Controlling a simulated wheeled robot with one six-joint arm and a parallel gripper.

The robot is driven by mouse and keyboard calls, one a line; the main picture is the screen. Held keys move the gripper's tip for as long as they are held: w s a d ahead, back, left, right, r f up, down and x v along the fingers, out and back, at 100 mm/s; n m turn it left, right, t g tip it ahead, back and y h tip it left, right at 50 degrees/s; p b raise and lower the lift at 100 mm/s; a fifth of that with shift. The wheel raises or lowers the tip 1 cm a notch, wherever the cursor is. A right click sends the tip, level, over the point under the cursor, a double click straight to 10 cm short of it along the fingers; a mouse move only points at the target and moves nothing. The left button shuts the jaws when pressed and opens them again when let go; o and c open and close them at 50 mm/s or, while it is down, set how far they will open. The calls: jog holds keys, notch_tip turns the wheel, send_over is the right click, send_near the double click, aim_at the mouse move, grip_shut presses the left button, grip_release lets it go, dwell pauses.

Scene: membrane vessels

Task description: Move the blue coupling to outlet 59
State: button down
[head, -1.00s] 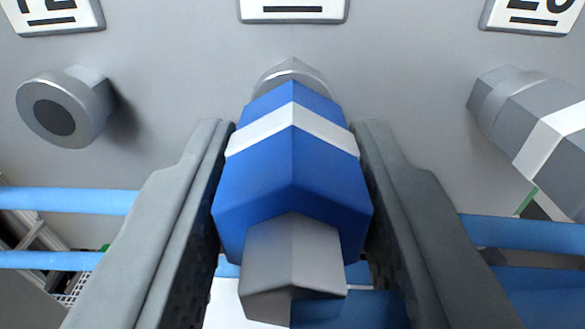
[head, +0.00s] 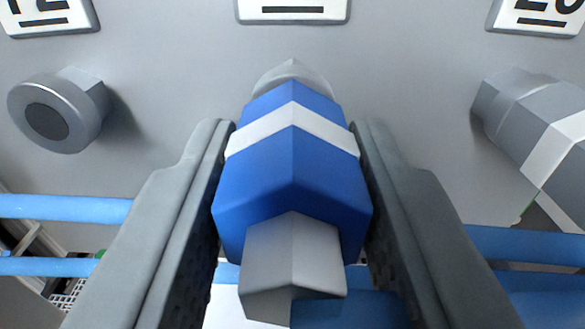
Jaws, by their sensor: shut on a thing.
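The blue coupling (head: 292,185) is a hexagonal body with a white band and a grey end piece facing me. It sits in the middle of the head view, between the two fingers of my gripper (head: 292,150). My gripper is shut on it from left and right. Its far end lies in front of a grey outlet stub (head: 292,75) on the grey panel; I cannot tell whether it is seated on it. The label plate above is cut off, so its number is not readable, and no plate reading 59 shows.
A bare grey outlet (head: 58,112) with a dark bore is on the left. A grey coupling with a white band (head: 535,130) sits on the right. Cut-off label plates are above both (head: 48,14). Blue pipes (head: 65,208) run across below the panel (head: 400,70).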

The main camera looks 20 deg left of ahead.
jog(key=shift+w, duration=0.3)
jog(key=c, duration=0.9)
grip_release()
jog(key=shift+a, duration=0.1)
jog(key=v, duration=1.7)
jog(key=shift+s+r, duration=0.15)
jog(key=s+d+f+m+h, duration=0.1)
jog(key=s+d+f, duration=0.6)
jog(key=s, duration=0.2)
jog(key=s+d+f+m+h, duration=0.1)
jog(key=s+d+f+h, duration=0.1)
jog(key=s+d+f, duration=0.7)
jog(key=s+f, duration=0.3)
jog(key=f, duration=0.1)
jog(key=s+d+f+h, duration=0.1)
jog(key=s+d+f, duration=0.1)
jog(key=s+f, duration=0.4)
jog(key=s+d+f+m+h, duration=0.1)
jog(key=s+d+f, duration=0.1)
jog(key=s+f, duration=0.4)
jog(key=shift+d+f, duration=0.15)
jog(key=shift+f, duration=0.65)
